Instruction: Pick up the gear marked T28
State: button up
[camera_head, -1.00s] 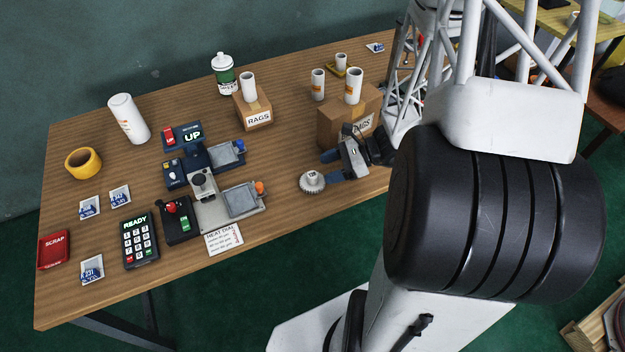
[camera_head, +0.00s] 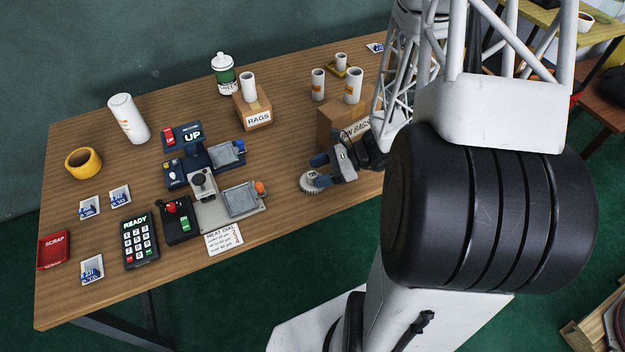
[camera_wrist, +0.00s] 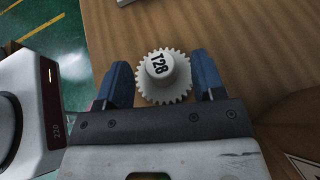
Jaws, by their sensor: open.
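The gear marked T28 (camera_wrist: 160,76) is a light grey toothed wheel with a raised round hub that bears its mark. It lies flat on the wooden table, near the front edge, and also shows in the head view (camera_head: 311,182). My gripper (camera_wrist: 164,80) is open, with one blue finger on each side of the gear and a gap of wood showing beside it. In the head view my gripper (camera_head: 318,170) reaches in from the right, its fingers at the gear and partly covering it. I cannot tell whether a finger touches it.
Left of the gear stands a machine with a grey plate (camera_head: 240,200) and a paper note (camera_head: 223,239). A cardboard box (camera_head: 340,122) with white rolls stands behind my gripper. The table's front edge is close.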

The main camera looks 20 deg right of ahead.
aim_at(314, 174)
jog(key=shift+x, duration=2.1)
jog(key=shift+c, duration=0.2)
jog(key=shift+s, duration=0.1)
jog(key=c, duration=1)
